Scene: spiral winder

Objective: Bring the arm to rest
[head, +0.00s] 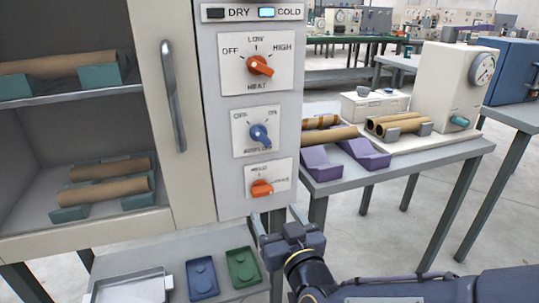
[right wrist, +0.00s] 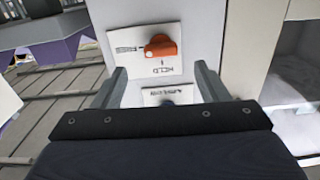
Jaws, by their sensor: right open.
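My right gripper (head: 277,218) is in front of the lower part of the cabinet's control panel (head: 208,120), just below the lowest orange knob (head: 262,188). Its two fingers are apart with nothing between them. In the right wrist view my right gripper (right wrist: 161,80) also shows open, with the orange knob (right wrist: 160,47) on its white plate beyond the fingertips. The fingers look apart from the knob. My right arm comes in from the lower right. My left gripper is not in view.
The open cabinet holds tubes on teal cradles (head: 135,200). Below are a metal tray (head: 130,287), a blue tray (head: 202,279) and a green tray (head: 243,267). A side table (head: 400,158) bears purple cradles (head: 318,165), more tubes and a white dial machine (head: 455,85).

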